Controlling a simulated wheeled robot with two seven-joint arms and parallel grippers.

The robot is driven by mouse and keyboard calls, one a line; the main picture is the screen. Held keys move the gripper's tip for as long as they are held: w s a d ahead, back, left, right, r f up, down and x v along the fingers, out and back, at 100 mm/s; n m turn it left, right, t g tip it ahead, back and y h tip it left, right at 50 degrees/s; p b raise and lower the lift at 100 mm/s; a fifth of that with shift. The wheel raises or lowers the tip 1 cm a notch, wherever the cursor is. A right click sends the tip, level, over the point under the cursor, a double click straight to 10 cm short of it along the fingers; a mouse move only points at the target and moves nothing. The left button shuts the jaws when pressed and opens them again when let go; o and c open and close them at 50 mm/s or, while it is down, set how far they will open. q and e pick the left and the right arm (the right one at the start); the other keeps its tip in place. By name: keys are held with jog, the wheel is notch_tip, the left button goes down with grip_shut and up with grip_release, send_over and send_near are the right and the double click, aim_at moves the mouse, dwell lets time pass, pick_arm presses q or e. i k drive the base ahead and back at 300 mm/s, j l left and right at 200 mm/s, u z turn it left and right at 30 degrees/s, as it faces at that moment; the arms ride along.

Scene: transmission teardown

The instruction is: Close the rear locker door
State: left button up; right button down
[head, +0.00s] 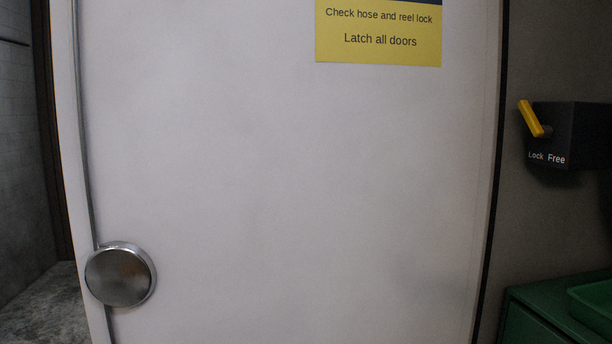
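A large pale grey-white door (280,180) fills most of the head view. A round metal knob (120,275) sits low near its left edge. A metal strip (84,130) runs down the door near that edge. To the left of the door's edge there is a dark frame and a gap onto a floor and wall. I cannot tell from this view how far the door stands open. Neither of my grippers shows in the head view.
A yellow notice (378,40) on the door reads "Check hose and reel lock" and "Latch all doors". At right, a dark box with a yellow lever (531,118) is marked "Lock" and "Free". A green cabinet (535,318) with a green tray (595,305) stands lower right. Grey floor (45,310) shows lower left.

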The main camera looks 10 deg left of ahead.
aim_at(235, 171)
jog(key=j+z, duration=0.2)
jog(key=j, duration=0.3)
jog(key=j+z, duration=0.2)
jog(key=j, duration=0.3)
jog(key=k+j+z, duration=0.2)
jog(key=j, duration=0.25)
jog(key=j+z, duration=0.15)
jog(key=j, duration=0.35)
jog(key=j+z, duration=0.35)
jog(key=j, duration=0.3)
jog(key=j+z, duration=0.4)
jog(key=j, duration=0.3)
jog(key=j+z, duration=0.35)
jog(key=j, duration=0.3)
jog(key=j+z, duration=0.25)
jog(key=j, duration=0.2)
jog(key=k+j+z, duration=0.15)
jog(key=j+z, duration=0.15)
jog(key=j, duration=0.15)
jog(key=k+j+z, duration=0.25)
jog(key=j, duration=0.15)
jog(key=k+j+z, duration=0.1)
jog(key=j+z, duration=0.15)
jog(key=j, duration=0.15)
